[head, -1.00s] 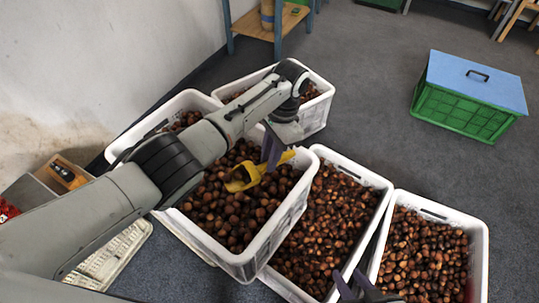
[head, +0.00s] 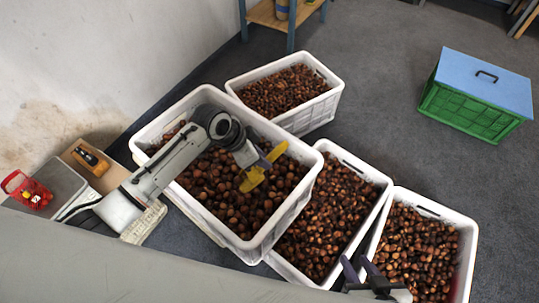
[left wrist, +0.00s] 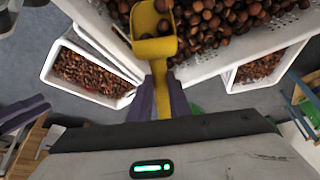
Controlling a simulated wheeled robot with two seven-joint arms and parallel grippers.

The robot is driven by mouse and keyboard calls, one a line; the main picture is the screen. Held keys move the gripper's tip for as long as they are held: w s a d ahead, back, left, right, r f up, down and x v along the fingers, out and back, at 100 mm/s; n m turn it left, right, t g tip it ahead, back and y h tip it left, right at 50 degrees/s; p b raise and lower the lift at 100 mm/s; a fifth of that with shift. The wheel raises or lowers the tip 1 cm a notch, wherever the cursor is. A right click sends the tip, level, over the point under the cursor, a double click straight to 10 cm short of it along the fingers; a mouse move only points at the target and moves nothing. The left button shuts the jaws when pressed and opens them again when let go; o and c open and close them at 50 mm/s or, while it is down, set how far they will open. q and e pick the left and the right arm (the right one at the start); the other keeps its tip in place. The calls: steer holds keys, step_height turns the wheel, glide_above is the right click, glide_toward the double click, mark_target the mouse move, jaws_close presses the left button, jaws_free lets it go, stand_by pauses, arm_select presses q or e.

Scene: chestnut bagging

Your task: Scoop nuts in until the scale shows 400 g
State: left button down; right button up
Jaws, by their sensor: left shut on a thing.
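My left gripper (head: 266,160) is shut on the handle of a yellow scoop (head: 254,178). It holds the scoop over the large crate (head: 283,219) of chestnuts (head: 228,208). In the left wrist view the gripper (left wrist: 161,98) points at the crate and the scoop's bowl (left wrist: 153,46) is at the nuts. A red bag (head: 27,190) stands on a grey plate (head: 62,182), likely the scale, at far left. No reading is visible. My right gripper (head: 361,270) is open and empty at the bottom.
More white crates of nuts stand behind (head: 318,112), to the right (head: 373,207) and at far right (head: 470,245). An orange and black tool (head: 90,158) lies on a wooden board by the plate. A green crate with a blue lid (head: 484,86) stands on open floor. The wall is at left.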

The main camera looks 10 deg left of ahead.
arm_select(q)
steer(key=shift+s+a+r+t+h, duration=0.45)
steer(key=shift+s+a+t+h, duration=0.2)
steer(key=shift+a, duration=0.2)
steer(key=a+h+b, duration=0.1)
steer(key=s+a+r+t+h+b, duration=0.1)
steer(key=b, duration=0.1)
steer(key=s+a+t+h+b, duration=0.1)
steer(key=shift+s+r+b, duration=0.15)
steer(key=shift+r+b, duration=0.1)
steer(key=shift+b, duration=0.15)
